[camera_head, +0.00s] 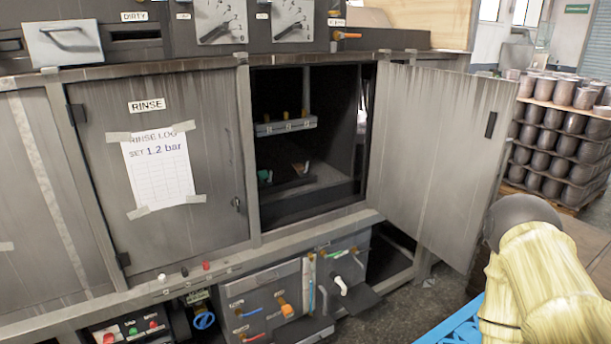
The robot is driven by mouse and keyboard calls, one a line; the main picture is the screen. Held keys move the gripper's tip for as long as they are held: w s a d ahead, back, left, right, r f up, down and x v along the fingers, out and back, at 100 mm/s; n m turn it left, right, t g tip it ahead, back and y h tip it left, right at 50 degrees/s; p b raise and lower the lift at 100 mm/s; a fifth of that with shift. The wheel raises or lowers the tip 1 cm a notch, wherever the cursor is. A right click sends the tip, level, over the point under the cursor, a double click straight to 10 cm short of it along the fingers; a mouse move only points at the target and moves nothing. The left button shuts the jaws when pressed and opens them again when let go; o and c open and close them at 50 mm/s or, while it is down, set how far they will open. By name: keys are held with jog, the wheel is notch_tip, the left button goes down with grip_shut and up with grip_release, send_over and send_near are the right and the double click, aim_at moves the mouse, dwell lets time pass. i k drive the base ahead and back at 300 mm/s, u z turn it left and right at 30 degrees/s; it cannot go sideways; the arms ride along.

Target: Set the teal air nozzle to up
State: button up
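A small teal part (264,177) shows low inside the open cabinet, at the left of its opening. It may be the teal air nozzle, but it is too small and dark to tell its shape or which way it points. My gripper is not in view.
The grey cabinet door (435,150) stands swung open to the right. Inside, a shelf block (286,126) carries brass fittings above the teal part. The left door (160,170), labelled RINSE, is shut. A valve panel (270,305) sits below. Stacked pots (565,130) stand at right.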

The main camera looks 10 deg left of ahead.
aim_at(266, 178)
jog(key=i, duration=1.1)
jog(key=u, duration=1.35)
